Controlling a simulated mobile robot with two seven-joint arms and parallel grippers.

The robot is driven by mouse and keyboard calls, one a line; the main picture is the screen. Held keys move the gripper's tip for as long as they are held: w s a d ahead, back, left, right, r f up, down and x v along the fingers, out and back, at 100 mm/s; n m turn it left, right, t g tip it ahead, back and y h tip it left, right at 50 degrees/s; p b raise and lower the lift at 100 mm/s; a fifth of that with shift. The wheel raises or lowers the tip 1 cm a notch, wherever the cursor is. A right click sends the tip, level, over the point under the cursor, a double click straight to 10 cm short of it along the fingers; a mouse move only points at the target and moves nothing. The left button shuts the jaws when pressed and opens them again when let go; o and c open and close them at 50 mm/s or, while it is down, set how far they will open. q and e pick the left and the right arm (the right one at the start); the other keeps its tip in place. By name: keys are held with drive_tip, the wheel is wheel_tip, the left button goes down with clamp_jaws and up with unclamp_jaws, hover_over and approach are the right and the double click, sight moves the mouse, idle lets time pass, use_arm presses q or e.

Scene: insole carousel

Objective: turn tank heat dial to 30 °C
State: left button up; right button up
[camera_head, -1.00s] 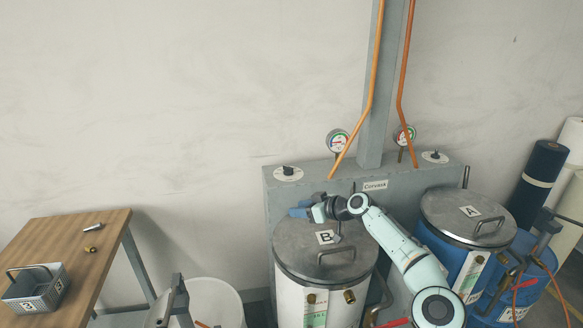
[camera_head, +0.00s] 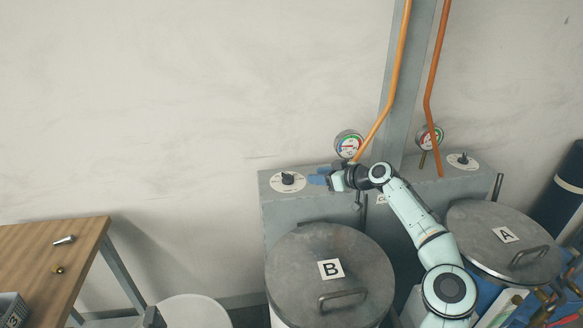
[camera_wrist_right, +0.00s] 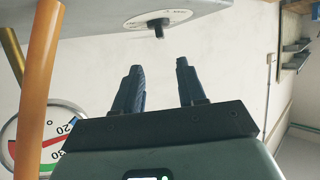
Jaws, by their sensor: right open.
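A black dial knob (camera_head: 287,179) on a round white scale plate sits on top of the grey cabinet, behind tank B (camera_head: 300,258). Its scale is too small to read. In the right wrist view, the knob (camera_wrist_right: 159,25) shows beyond the fingertips, roughly in line with the gap between them. My right gripper (camera_head: 319,178) is open and empty, just right of this dial and apart from it. A second dial (camera_head: 464,160) sits at the cabinet's right end, behind tank A (camera_head: 490,228). My left gripper is not in view.
A round gauge (camera_head: 349,143) stands behind my right gripper, with an orange pipe (camera_head: 388,85) beside it; another gauge (camera_head: 430,136) is further right. The gauge also shows in the wrist view (camera_wrist_right: 30,135). A wooden table (camera_head: 45,255) stands at the left. The wall side is clear.

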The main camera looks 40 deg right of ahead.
sight(287, 174)
drive_tip(key=p+x, duration=0.2)
drive_tip(key=x, duration=0.2)
drive_tip(key=p+x, duration=0.2)
drive_tip(key=x, duration=0.2)
drive_tip(key=p+x, duration=0.2)
drive_tip(key=x, duration=0.2)
drive_tip(key=shift+w+a+r, duration=0.1)
drive_tip(key=shift+w+r, duration=0.15)
drive_tip(key=shift+w, duration=0.1)
drive_tip(key=shift+w+a+f, duration=0.1)
drive_tip(key=shift+w+f, duration=0.25)
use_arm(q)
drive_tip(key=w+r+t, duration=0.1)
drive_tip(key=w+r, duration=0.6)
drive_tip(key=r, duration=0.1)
use_arm(e)
drive_tip(key=shift+f, duration=0.1)
drive_tip(key=shift+s, duration=0.1)
clamp_jaws()
